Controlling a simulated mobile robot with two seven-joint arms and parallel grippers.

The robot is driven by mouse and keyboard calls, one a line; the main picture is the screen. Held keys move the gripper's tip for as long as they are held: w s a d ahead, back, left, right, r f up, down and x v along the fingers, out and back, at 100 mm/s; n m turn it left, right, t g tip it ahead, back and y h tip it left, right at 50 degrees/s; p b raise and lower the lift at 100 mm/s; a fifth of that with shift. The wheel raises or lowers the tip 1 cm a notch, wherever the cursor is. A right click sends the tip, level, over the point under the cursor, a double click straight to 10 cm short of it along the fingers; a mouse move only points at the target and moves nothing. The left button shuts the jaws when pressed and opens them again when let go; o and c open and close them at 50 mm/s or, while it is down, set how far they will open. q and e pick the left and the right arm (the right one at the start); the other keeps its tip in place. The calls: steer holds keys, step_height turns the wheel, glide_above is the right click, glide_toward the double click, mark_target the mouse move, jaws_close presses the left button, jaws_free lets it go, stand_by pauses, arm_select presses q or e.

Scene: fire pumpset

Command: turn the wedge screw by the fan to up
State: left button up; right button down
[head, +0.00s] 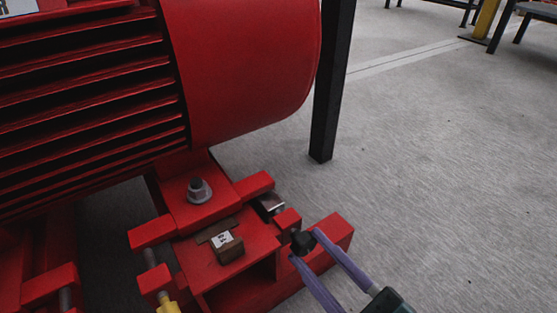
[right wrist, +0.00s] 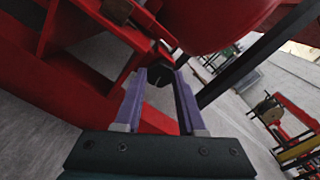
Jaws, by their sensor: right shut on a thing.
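The wedge screw (head: 302,239) by the fan end has a dark, blocky head at the right side of the red motor foot. My right gripper (head: 304,244) has two purple fingers shut on this head, one on each side. In the right wrist view the dark screw head (right wrist: 160,76) sits between the fingertips. Its marking and exact turn cannot be read. The rounded red fan cover (head: 250,70) is above and behind it. My left gripper is not in view.
A small block with a white label (head: 222,240) and a bolt with a nut (head: 199,190) are on the red foot. A yellow part (head: 167,303) shows at the bottom edge. A black post (head: 330,85) stands behind.

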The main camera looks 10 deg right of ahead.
steer(key=shift+m, duration=0.8)
steer(key=shift+c, duration=2.4)
jaws_free()
steer(key=shift+s, duration=0.1)
steer(key=shift+s+d, duration=0.1)
steer(key=shift+s, duration=0.15)
steer(key=p+v, duration=0.1)
steer(key=v, duration=0.8)
